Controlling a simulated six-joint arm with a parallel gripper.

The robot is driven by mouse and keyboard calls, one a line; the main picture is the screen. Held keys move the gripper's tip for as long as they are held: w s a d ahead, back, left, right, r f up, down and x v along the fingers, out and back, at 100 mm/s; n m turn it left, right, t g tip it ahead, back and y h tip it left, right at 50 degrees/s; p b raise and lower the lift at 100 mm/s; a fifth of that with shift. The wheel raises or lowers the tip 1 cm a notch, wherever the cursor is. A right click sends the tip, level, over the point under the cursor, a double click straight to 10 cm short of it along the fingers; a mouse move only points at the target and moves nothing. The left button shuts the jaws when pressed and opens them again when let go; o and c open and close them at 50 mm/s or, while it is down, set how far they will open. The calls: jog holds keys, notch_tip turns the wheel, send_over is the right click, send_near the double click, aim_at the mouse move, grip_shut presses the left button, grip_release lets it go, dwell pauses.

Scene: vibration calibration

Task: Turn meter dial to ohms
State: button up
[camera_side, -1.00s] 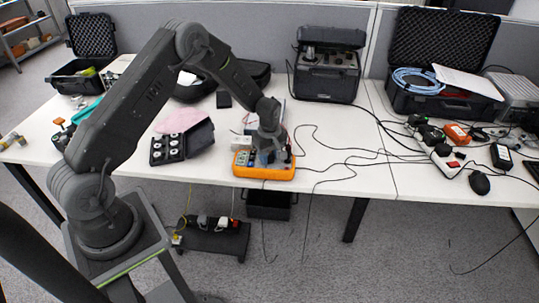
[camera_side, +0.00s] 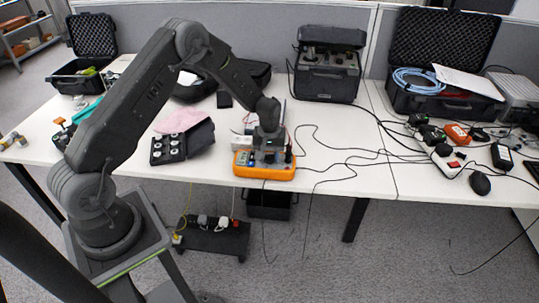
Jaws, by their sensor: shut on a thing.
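The orange multimeter (camera_side: 264,173) lies near the front edge of the white table, below my wrist. My gripper (camera_side: 268,156) points down over the meter's face, with its fingers at the middle of the meter. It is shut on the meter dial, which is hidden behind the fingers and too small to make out. I cannot read the dial's setting. Part of the meter's face with a blue patch (camera_side: 241,158) shows left of my gripper. Dark test-lead plugs (camera_side: 288,155) stand upright at the meter's right end.
A black case with several round white-topped parts (camera_side: 170,150) lies open to the left on the table (camera_side: 345,175). A small white box (camera_side: 239,142) stands just behind the meter. Black cables (camera_side: 340,150) run across the table to the right. A black instrument case (camera_side: 328,75) stands behind.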

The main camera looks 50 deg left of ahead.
aim_at(269, 156)
dwell(0.3)
jog(key=o, duration=0.9)
jog(key=shift+r, duration=0.1)
notch_tip(269, 156, up, 14)
jog(key=shift+f, duration=0.15)
